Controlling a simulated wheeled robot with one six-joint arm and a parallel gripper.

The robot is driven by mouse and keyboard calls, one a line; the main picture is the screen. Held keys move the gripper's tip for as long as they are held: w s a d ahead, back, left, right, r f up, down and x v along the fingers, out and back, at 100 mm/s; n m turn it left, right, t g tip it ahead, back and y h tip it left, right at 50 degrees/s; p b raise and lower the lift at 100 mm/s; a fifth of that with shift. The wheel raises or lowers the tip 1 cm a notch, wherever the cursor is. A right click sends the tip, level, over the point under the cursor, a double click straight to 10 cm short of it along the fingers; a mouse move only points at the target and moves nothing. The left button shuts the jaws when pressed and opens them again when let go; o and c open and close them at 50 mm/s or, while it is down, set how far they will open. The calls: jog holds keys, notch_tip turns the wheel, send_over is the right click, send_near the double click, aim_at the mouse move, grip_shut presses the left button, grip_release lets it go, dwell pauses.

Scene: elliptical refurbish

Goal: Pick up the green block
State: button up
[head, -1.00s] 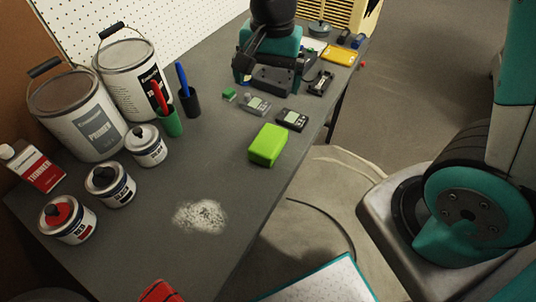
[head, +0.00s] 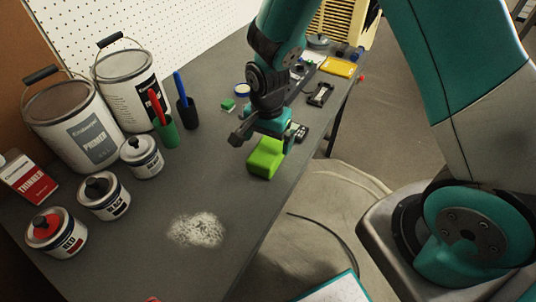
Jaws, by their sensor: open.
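The bright green block (head: 264,163) lies on the grey workbench near its right edge, its top partly hidden by my gripper. My gripper (head: 263,139) is open over the block's far upper part, with a dark finger to the left and another at the right. I cannot tell whether the fingers touch the block or are just above it. A much smaller green piece (head: 228,104) lies farther back on the bench.
Paint cans, including the primer can (head: 72,125), line the left side. Small devices lie at the back.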

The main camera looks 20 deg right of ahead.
aim_at(269, 148)
jog(key=f, duration=0.4)
jog(key=shift+d+f, duration=0.2)
jog(key=shift+f, duration=0.05)
jog(key=c, duration=0.9)
jog(key=shift+c, duration=0.2)
jog(key=shift+r, duration=0.1)
notch_tip(269, 148, up, 20)
jog(key=p, duration=0.1)
jog(key=shift+o, duration=0.5)
